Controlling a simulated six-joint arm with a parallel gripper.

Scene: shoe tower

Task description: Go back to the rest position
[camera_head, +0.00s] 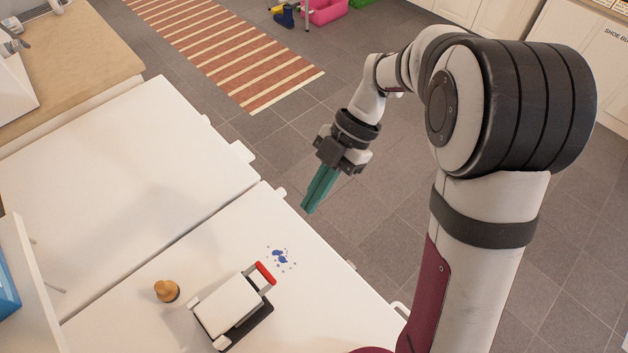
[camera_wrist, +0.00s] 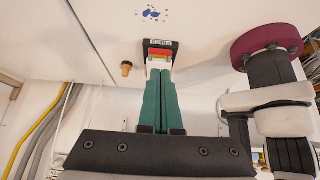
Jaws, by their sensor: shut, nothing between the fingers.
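My gripper (camera_head: 309,206) has green fingers and is shut with nothing between them. In the head view it hangs in the air out over the floor, beyond the right edge of the white worktop (camera_head: 215,245), with its tips pointing down and left. The fingers also show shut side by side in the wrist view (camera_wrist: 161,95). My gripper is apart from everything on the worktop.
A white and black device with a red handle (camera_head: 233,306) stands on the worktop. A small brown knob-like piece (camera_head: 167,290) is beside it, and blue spots (camera_head: 279,257) are behind it. A striped rug (camera_head: 228,52) lies on the floor. The grey floor around my gripper is clear.

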